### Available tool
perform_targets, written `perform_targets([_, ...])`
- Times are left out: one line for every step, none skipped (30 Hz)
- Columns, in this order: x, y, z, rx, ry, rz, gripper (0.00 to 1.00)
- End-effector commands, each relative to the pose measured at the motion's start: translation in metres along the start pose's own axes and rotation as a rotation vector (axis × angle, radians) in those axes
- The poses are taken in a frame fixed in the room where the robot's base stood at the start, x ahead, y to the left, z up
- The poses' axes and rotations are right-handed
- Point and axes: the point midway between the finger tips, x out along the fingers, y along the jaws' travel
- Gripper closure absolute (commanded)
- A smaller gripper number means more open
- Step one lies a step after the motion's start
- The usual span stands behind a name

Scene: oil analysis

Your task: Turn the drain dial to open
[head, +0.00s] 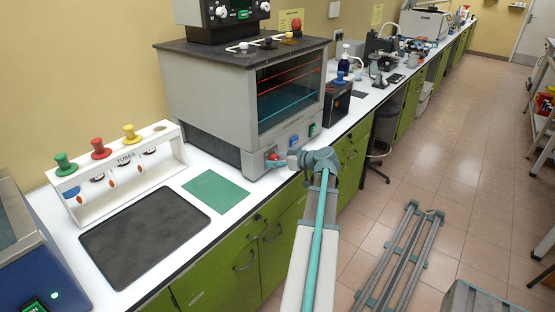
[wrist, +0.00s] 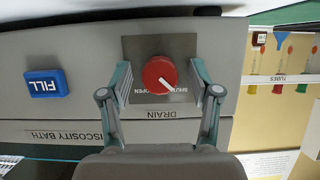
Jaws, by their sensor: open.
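The drain dial (wrist: 159,75) is a round red knob on a dark square plate at the front of the viscosity bath (wrist: 60,115). My gripper (wrist: 161,72) is open, with one finger on each side of the dial and a visible gap at both sides. In the head view the dial (head: 273,157) shows red at the bath's lower front, and my gripper (head: 292,160) is right in front of it.
A blue FILL button (wrist: 46,84) sits left of the dial in the wrist view. A tube rack (head: 118,175) with coloured stoppers, a dark tray (head: 145,235) and a green mat (head: 216,191) lie on the white bench. The floor on the right holds a rail frame (head: 400,260).

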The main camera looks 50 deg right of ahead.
Motion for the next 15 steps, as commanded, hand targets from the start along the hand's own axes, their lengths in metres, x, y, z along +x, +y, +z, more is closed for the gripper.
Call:
perform_targets([0.0013, 0.0001, 0.0, 0.0, 0.0, 0.0, 0.38])
perform_targets([0.0016, 0.0001, 0.0001, 0.0, 0.0, 0.0, 0.38])
perform_targets([0.0017, 0.0001, 0.0002, 0.0, 0.0, 0.001, 0.38])
perform_targets([0.0017, 0.0001, 0.0002, 0.0, 0.0, 0.001, 0.38])
perform_targets([0.0016, 0.0001, 0.0002, 0.0, 0.0, 0.001, 0.38])
perform_targets([0.0015, 0.0001, 0.0003, 0.0, 0.0, 0.001, 0.38])
perform_targets([0.0015, 0.0, 0.0002, 0.0, 0.0, 0.001, 0.38])
perform_targets([0.0014, 0.0001, 0.0002, 0.0, 0.0, 0.001, 0.38])
perform_targets([0.0014, 0.0001, 0.0002, 0.0, 0.0, 0.001, 0.43])
perform_targets([0.0014, 0.0001, 0.0002, 0.0, 0.0, 0.001, 0.48])
perform_targets([0.0013, 0.0001, 0.0002, 0.0, 0.0, 0.001, 0.53])
perform_targets([0.0013, 0.0001, 0.0002, 0.0, 0.0, 0.001, 0.59])
perform_targets([0.0013, 0.0001, 0.0002, 0.0, 0.0, 0.001, 0.64])
perform_targets([0.0012, 0.0001, 0.0002, 0.0, 0.0, 0.001, 0.69])
perform_targets([0.0012, 0.0001, 0.0002, 0.0, 0.0, 0.001, 0.76])
